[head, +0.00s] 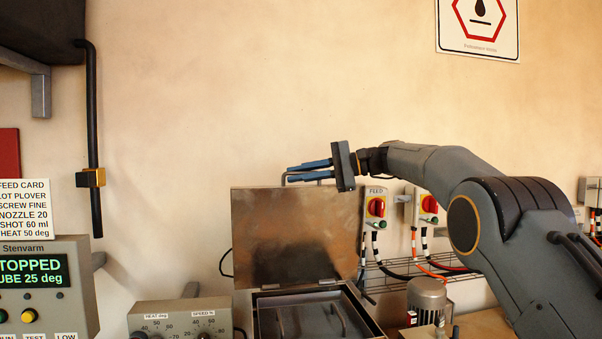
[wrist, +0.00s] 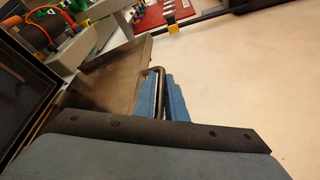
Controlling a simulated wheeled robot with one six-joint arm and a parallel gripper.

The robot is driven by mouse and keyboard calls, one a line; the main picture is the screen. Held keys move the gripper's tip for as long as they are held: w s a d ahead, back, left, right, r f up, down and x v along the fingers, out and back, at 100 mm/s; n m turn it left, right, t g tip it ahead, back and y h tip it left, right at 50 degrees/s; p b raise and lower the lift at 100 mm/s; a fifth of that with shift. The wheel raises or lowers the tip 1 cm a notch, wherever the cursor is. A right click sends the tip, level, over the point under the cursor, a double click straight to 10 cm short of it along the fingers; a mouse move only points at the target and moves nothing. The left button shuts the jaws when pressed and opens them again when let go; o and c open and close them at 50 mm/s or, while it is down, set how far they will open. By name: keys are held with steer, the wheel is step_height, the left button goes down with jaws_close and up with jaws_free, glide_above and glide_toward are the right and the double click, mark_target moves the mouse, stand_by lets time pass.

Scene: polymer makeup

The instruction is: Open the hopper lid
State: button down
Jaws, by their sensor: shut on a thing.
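The hopper lid (head: 290,230) is a brown-grey metal plate. It stands raised, close to upright, behind the open hopper (head: 375,325). The hopper's inside shows in the head view. My gripper (head: 307,170) is at the lid's top edge, with its blue fingers pointing left. It is shut on the lid's bent metal handle (head: 285,179). In the wrist view the handle (wrist: 160,80) runs between the two blue fingers (wrist: 161,98), and the lid (wrist: 110,75) lies to their left.
A control box with a STOPPED display (head: 35,270) stands at the left, with a dial box (head: 180,318) beside it. Red-knob switches (head: 376,207) and cables are right of the lid. A grey motor (head: 427,293) sits lower right. A black pipe (head: 93,130) hangs at the left; the wall above the lid is clear.

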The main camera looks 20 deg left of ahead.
steer(key=shift+s+a+r, duration=0.1)
steer(key=shift+a, duration=0.05)
steer(key=c, duration=1.8)
jaws_free()
steer(key=shift+c, duration=0.2)
steer(key=b+v, duration=0.3)
steer(key=v, duration=0.4)
steer(key=shift+d+b, duration=0.35)
steer(key=shift+d, duration=0.05)
steer(key=shift+r, duration=0.1)
